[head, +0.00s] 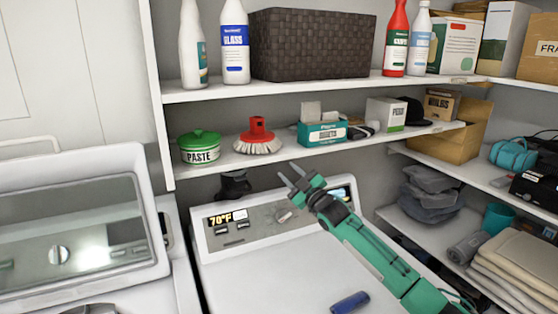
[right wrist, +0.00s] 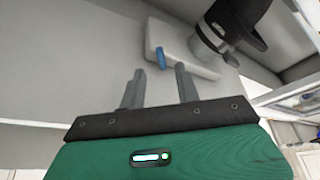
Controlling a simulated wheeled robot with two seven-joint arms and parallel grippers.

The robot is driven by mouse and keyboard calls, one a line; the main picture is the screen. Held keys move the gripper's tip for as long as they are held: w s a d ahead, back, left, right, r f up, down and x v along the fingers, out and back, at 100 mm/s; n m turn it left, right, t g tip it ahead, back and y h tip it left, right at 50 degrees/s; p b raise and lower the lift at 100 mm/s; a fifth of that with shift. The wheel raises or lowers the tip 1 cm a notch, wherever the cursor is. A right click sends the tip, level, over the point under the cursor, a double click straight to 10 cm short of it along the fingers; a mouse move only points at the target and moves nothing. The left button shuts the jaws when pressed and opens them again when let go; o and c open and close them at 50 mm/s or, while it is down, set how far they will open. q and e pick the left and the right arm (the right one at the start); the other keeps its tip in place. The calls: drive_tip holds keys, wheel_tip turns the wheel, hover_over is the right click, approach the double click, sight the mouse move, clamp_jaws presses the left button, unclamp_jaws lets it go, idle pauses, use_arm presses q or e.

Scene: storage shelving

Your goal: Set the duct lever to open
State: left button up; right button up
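A small blue piece (right wrist: 161,58), which looks like the duct lever, stands on a pale block (right wrist: 190,52) in the right wrist view. A grey collar and a black duct elbow (right wrist: 240,18) join that block. In the head view a black duct part (head: 234,186) shows behind the dryer; the blue piece cannot be made out there. My right gripper (head: 289,173) is open and empty, above the dryer's control panel and to the right of the black part. In the right wrist view its fingertips (right wrist: 160,72) point at the block, with the blue piece between them but apparently beyond them.
The dryer (head: 270,270) stands below, with a blue cylinder (head: 350,302) on top. A shelf with a green paste tin (head: 200,147), a red brush (head: 258,138) and boxes hangs just above my right gripper. A washer (head: 70,230) is at left. Side shelves crowd the right.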

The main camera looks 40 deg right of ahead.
drive_tip(key=shift+p+x, duration=0.95)
drive_tip(key=shift+x, duration=2.05)
clamp_jaws()
